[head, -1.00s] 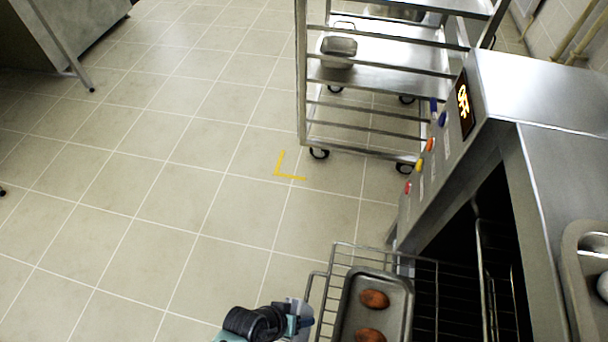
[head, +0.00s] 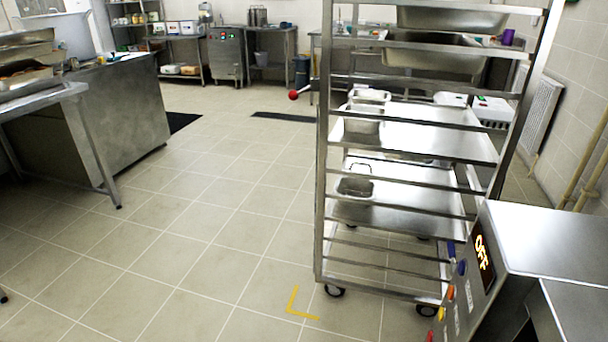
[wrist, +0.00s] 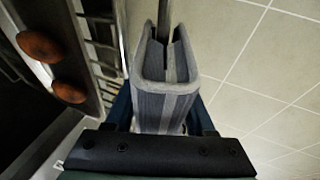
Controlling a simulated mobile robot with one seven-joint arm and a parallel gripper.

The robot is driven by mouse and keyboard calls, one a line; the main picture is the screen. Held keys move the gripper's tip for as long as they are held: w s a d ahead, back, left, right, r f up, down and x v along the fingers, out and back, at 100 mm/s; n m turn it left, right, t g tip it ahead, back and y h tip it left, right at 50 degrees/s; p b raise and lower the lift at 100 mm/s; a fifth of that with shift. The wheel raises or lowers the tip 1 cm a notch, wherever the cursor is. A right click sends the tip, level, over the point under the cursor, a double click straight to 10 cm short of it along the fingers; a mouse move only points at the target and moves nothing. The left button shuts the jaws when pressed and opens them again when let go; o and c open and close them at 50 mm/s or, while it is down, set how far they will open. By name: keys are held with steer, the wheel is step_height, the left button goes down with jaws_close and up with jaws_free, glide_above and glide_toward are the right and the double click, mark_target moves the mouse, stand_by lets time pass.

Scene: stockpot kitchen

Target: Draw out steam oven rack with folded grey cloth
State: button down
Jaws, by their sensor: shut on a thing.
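In the wrist view my gripper (wrist: 163,112) is shut on the folded grey cloth (wrist: 163,85). The cloth is wrapped around a thin metal bar, which runs up out of its fold and looks like the front rail of the oven rack (wrist: 104,44). Left of the cloth is a metal tray (wrist: 88,75) with two brown bun-like pieces (wrist: 41,47) in sight. The head view shows only the top and panel of the steam oven (head: 482,262), lit "OFF", at the lower right. The rack and my gripper are outside the head view.
A tall wheeled trolley (head: 322,180) with metal pans stands beyond the oven. A yellow corner mark (head: 295,306) lies on the floor near it. A steel counter (head: 125,125) stands at the left. The tiled floor between is clear.

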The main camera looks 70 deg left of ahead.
steer(key=shift+s+a+r+p, duration=0.15)
steer(key=shift+a+r+p, duration=0.05)
steer(key=shift+r+p, duration=0.35)
steer(key=shift+s+a+r+p, duration=0.15)
steer(key=shift+r+p, duration=0.3)
steer(key=shift+p, duration=0.15)
stand_by(2.6)
steer(key=shift+s+r+p, duration=0.2)
steer(key=shift+s+p, duration=0.05)
steer(key=shift+p, duration=0.1)
stand_by(0.4)
steer(key=shift+r+p, duration=0.45)
stand_by(0.5)
steer(key=shift+a+r+p, duration=0.1)
steer(key=shift+r+p, duration=0.3)
steer(key=shift+s+a+r+p, duration=0.15)
steer(key=shift+s+r+p, duration=0.05)
steer(key=shift+r+p, duration=0.4)
steer(key=shift+s+a+r+p, duration=0.15)
steer(key=shift+s+r+p, duration=0.1)
steer(key=shift+r+p, duration=0.35)
steer(key=shift+s+a+r+p, duration=0.2)
steer(key=shift+r+p, duration=0.25)
steer(key=shift+r, duration=0.25)
